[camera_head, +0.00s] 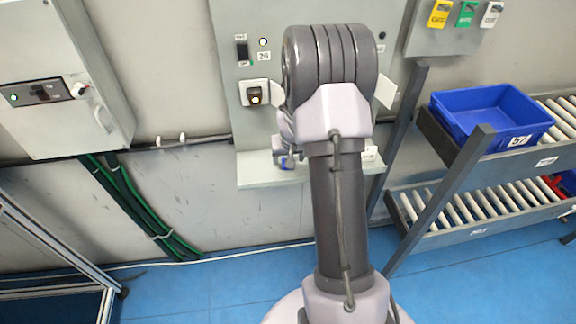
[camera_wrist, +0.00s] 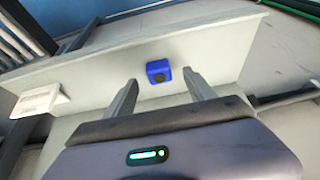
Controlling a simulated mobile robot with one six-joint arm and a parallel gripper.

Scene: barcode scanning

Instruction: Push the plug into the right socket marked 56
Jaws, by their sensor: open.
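A blue plug (camera_wrist: 158,71) with a dark round face sits on a pale grey ledge (camera_wrist: 90,75) in the wrist view. It shows as a small blue patch (camera_head: 287,163) in the head view, partly hidden by my arm. My gripper (camera_wrist: 160,77) is open and empty. Its two fingertips point at the plug, one to either side of it in the picture, with the plug seemingly just beyond them. In the head view a grey panel (camera_head: 228,65) carries a socket (camera_head: 254,95) left of my arm. The right socket is mostly hidden behind my arm; only a pale edge (camera_head: 386,92) shows.
A label on the panel (camera_head: 263,56) appears to read 26. A white label block (camera_wrist: 37,101) stands on the ledge. A roller rack with a blue bin (camera_head: 490,115) is at right. A grey cabinet (camera_head: 60,75) and green cables (camera_head: 140,215) are at left.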

